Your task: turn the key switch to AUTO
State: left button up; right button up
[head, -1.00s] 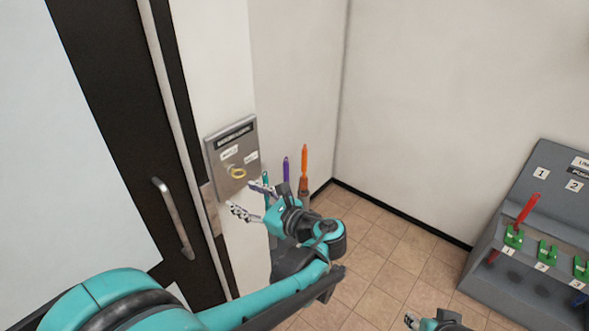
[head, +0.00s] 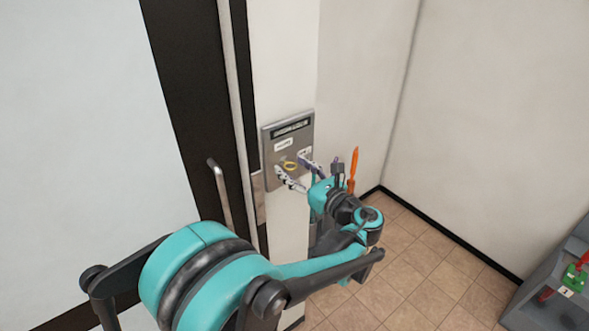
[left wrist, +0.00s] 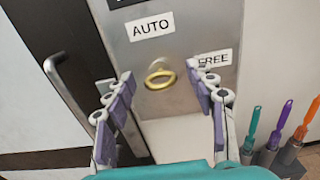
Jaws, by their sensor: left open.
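The key switch is a grey metal plate (head: 268,146) on the white wall beside the door. My left gripper (head: 298,172) is open in front of the plate. In the left wrist view its fingers (left wrist: 162,100) stand to either side of the key, apart from it. My right gripper is not in view.
The dark-framed door with a metal handle (head: 218,190) is left of the plate. Orange (head: 353,168), purple and teal handles stand in holders right of my left gripper. A grey rack (head: 562,275) with a green part is at the right edge. Tiled floor lies between.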

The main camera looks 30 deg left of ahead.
pick_arm(q)
jog(key=shift+c, duration=0.3)
jog(key=c, duration=1.1)
jog(key=n, duration=0.8)
jog(key=shift+s+n, duration=0.1)
jog(key=shift+n, duration=0.2)
jog(key=n, duration=0.4)
jog(key=shift+f, duration=0.1)
jog(key=n, duration=0.5)
jog(key=shift+s+f, duration=0.1)
jog(key=shift+n, duration=0.3)
